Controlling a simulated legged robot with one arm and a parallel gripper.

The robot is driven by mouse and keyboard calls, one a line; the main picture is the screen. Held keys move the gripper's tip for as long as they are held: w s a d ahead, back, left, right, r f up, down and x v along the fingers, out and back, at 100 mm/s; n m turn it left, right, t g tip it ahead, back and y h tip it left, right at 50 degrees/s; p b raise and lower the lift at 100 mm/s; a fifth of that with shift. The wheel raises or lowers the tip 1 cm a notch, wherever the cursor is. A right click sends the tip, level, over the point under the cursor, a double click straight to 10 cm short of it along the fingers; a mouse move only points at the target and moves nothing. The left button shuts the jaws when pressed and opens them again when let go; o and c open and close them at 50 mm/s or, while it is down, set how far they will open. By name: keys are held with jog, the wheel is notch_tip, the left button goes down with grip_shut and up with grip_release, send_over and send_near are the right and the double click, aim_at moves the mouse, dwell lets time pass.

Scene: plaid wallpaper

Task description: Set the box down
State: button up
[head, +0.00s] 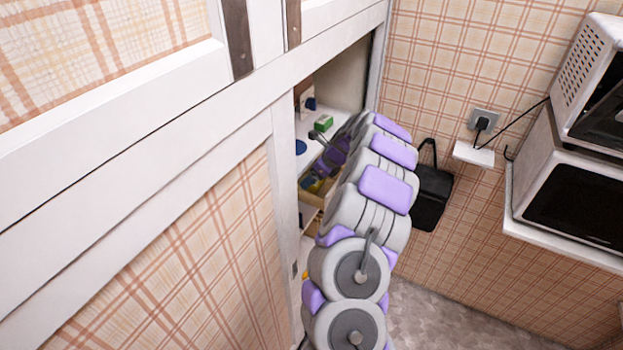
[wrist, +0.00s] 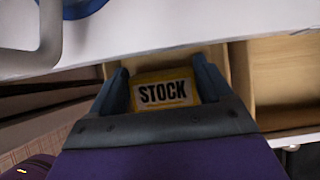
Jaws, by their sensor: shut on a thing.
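The box is small and yellow with a black-on-white STOCK label (wrist: 163,92). My gripper (wrist: 161,72) is shut on it, with one dark blue finger at each side. In the wrist view the box is in front of an open pale wooden drawer (wrist: 285,70), just below a white shelf edge. I cannot tell whether the box touches the drawer floor. In the head view my arm reaches into the cabinet, and my gripper (head: 312,184) is small and partly hidden at the tan drawer.
Above the drawer, a white shelf (wrist: 200,35) holds a blue round thing (head: 300,147) and a green box (head: 323,123). The white cabinet frame (head: 283,170) is close to the left of my arm. A black bag (head: 432,198) hangs at the right. Microwaves (head: 575,195) stand farther right.

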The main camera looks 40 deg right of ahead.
jog(key=shift+w+g+h, duration=0.25)
jog(key=shift+g+h, duration=0.05)
jog(key=shift+g, duration=0.2)
jog(key=shift+w+d+f+g+b, duration=0.15)
jog(key=shift+w+g+b, duration=0.15)
jog(key=shift+g, duration=0.2)
jog(key=shift+s+d+f+b, duration=0.15)
jog(key=shift+f+b, duration=0.2)
jog(key=shift+f, duration=0.45)
jog(key=shift+a, duration=0.35)
jog(key=o, duration=0.7)
jog(key=shift+o, duration=1.4)
jog(key=shift+d, duration=0.25)
